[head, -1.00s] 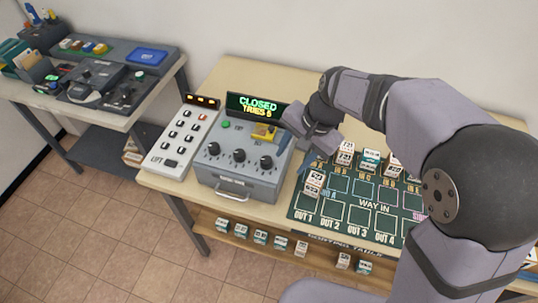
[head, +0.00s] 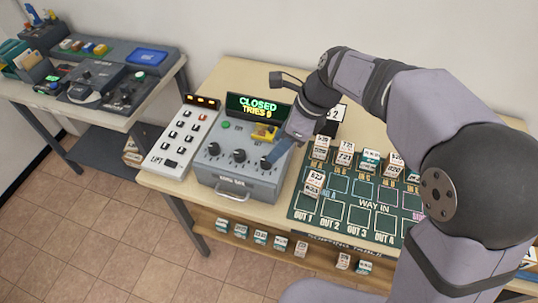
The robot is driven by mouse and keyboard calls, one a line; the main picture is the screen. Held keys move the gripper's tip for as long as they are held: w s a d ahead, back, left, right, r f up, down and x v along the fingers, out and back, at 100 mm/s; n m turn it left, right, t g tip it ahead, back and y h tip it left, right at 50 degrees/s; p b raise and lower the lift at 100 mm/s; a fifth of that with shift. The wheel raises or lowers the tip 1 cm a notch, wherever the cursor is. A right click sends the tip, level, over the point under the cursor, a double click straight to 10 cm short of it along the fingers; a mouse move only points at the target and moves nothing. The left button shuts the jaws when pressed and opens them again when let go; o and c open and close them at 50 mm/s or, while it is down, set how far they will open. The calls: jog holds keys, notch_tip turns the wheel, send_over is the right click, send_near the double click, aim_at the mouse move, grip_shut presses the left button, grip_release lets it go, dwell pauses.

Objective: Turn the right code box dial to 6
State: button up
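The grey code box (head: 235,185) stands on the wooden table with three black dials on its sloped top. The left dial (head: 214,149) and middle dial (head: 239,156) are clear of my arm. The dial's setting is too small to read. The box's display (head: 258,106) shows green "CLOSED" and a yellow "TRIES" line.
A white button panel (head: 183,137) stands left of the box. A green button (head: 226,125) and a yellow piece (head: 264,131) sit behind the dials. A green board (head: 345,205) with small numbered blocks lies to the right. A white numbered card (head: 336,114) shows behind my gripper.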

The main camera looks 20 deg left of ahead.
aim_at(266, 162)
jog(key=shift+p+x, duration=0.45)
jog(key=shift+x, duration=3)
jog(key=c, duration=1)
